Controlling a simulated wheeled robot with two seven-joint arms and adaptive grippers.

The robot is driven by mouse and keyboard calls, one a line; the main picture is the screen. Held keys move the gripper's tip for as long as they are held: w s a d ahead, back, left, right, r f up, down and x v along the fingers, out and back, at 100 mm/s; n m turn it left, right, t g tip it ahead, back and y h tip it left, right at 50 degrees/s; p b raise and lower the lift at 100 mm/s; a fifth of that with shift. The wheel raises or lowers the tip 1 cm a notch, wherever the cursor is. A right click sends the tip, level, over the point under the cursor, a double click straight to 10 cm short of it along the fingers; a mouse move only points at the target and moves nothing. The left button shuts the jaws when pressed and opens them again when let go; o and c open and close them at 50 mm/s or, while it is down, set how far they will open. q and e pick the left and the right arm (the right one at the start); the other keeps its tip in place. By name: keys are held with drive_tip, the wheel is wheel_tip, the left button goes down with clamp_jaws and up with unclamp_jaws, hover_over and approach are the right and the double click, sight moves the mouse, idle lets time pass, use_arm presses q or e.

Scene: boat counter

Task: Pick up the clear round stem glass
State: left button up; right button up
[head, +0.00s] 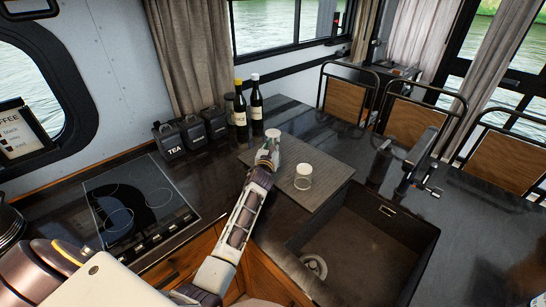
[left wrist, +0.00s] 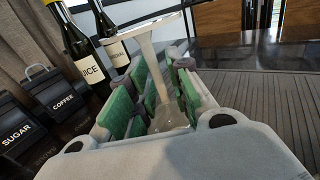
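The clear stem glass shows in the left wrist view (left wrist: 152,62), its pale stem running between my left gripper's fingers. Its wider clear end reaches toward the top of that view, and a rounded clear part lies low between the fingers. My left gripper (left wrist: 165,85) has green pads on both sides of the stem, with a visible gap, so it looks open around it. My right gripper is not in view.
A short clear tumbler (head: 303,177) stands on the ribbed board (head: 325,190), right of my left gripper. Two dark bottles (head: 256,104) and black canisters (head: 168,141) stand behind. The sink (head: 360,250) is in front, the cooktop (head: 140,200) to the left.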

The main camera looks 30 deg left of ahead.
sight(274, 133)
use_arm(q)
clamp_jaws()
drive_tip(key=shift+s, duration=0.1)
drive_tip(key=shift+f, duration=0.15)
drive_tip(key=shift+r, duration=0.75)
drive_tip(key=shift+r+p, duration=0.35)
drive_tip(key=shift+r, duration=4.1)
drive_tip(key=shift+d+r, duration=0.15)
